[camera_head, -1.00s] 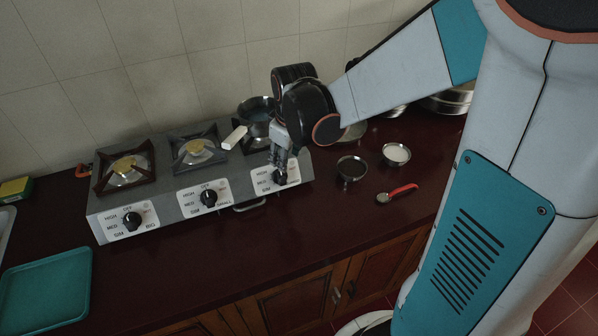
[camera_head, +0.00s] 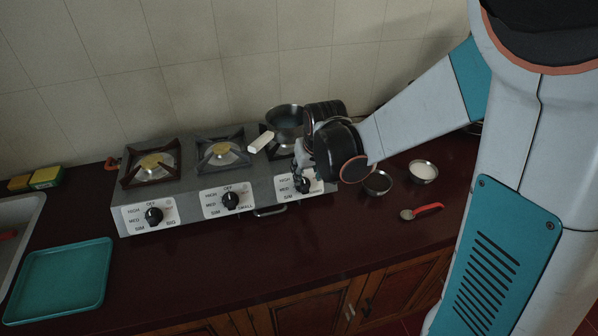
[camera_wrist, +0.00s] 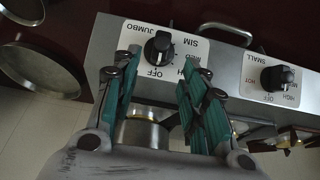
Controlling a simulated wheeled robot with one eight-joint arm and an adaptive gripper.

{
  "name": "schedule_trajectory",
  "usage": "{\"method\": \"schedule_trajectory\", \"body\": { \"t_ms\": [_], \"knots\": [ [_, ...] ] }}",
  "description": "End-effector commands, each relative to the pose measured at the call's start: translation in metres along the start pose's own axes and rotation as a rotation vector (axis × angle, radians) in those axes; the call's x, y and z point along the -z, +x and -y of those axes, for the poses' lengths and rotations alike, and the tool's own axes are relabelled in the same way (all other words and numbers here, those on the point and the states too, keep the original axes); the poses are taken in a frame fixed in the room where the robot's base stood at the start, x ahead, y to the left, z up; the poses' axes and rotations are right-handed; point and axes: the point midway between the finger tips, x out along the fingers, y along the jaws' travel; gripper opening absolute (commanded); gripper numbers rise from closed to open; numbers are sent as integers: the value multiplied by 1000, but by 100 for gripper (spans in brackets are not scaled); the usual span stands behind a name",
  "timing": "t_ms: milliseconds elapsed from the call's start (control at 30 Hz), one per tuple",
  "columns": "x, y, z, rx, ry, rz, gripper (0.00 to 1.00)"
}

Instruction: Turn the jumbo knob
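The jumbo knob (camera_wrist: 158,47) is black and round with a ridge, on a white plate labelled JUMBO, OFF, SIM and MED in the wrist view. In the head view it is the rightmost knob (camera_head: 303,185) on the front of the grey stove (camera_head: 268,192). My gripper (camera_wrist: 157,72) is open, with green-padded fingers to either side just short of the knob. I see no clear contact. In the head view my gripper (camera_head: 302,165) is at the right end of the stove, partly hidden by my wrist.
The middle knob (camera_head: 231,200) and left knob (camera_head: 154,216) sit along the same panel. A dark pan (camera_head: 287,117) with a pale handle (camera_head: 261,142) is on the right burner. Two small bowls (camera_head: 377,183) (camera_head: 423,171) and a red-handled spoon (camera_head: 422,211) lie to the right.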

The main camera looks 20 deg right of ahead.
Motion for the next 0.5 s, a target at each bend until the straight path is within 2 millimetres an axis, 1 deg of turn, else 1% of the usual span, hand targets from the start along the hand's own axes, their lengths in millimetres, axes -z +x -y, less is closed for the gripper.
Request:
{"method": "schedule_trajectory", "body": {
  "t_ms": [33, 200, 300, 500],
  "knots": [
    [-1, 12, 0, 0, 0, 0, 40],
    [0, 39, 0, 0, 0, 0, 40],
    [0, 50, 0, 0, 0, 0, 40],
    [0, 59, 0, 0, -1, 0, 40]
  ]
}}
